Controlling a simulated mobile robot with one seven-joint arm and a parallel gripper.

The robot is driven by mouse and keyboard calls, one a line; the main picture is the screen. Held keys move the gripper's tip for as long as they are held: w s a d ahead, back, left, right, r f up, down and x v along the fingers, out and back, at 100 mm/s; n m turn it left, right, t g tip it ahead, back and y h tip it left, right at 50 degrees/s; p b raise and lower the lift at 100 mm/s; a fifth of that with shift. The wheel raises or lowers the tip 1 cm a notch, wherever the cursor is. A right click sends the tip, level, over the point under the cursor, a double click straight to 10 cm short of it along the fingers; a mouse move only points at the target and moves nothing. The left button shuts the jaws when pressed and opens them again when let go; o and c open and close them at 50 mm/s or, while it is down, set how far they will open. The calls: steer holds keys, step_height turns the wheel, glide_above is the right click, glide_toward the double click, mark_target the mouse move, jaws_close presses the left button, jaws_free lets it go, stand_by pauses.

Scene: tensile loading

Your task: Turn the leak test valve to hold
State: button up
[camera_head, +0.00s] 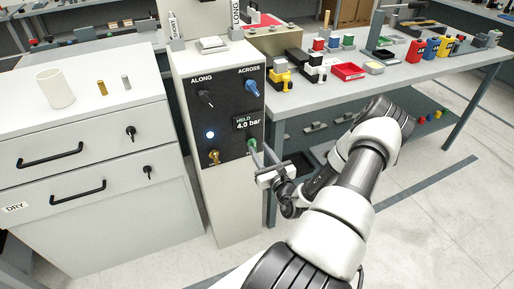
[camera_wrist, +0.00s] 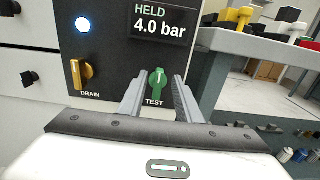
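The leak test valve is a green knob (camera_wrist: 157,80) labelled TEST, low on the dark panel; its white mark points roughly up in the wrist view. In the head view the green knob (camera_head: 252,145) is partly covered by my gripper. My gripper (camera_wrist: 160,84) is open, with one finger on each side of the knob and gaps visible between fingers and knob. My gripper (camera_head: 258,150) is at the panel's lower right in the head view. The display (camera_wrist: 160,22) above the knob reads HELD 4.0 bar.
The brass DRAIN knob (camera_wrist: 80,73) sits left of the green one. The black ALONG knob (camera_head: 206,98) and blue ACROSS knob (camera_head: 251,87) are above. A blue-white lamp (camera_head: 210,134) is lit. White drawers (camera_head: 90,150) stand left, a workbench (camera_head: 420,75) right.

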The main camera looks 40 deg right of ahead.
steer(key=shift+x, duration=1.4)
jaws_close()
steer(key=shift+m, duration=0.3)
steer(key=shift+s+d+f+m+p, duration=0.1)
steer(key=shift+d+f+m+p, duration=0.35)
steer(key=shift+m, duration=2.4)
steer(key=shift+s+d+f+m+p, duration=0.2)
steer(key=shift+f+m+p, duration=0.25)
steer(key=shift+m, duration=2.45)
steer(key=shift+s+d+f+m+p, duration=0.1)
steer(key=shift+d+f+m+p, duration=0.35)
steer(key=shift+m, duration=2.4)
steer(key=shift+a+r, duration=0.1)
steer(key=shift+a, duration=0.05)
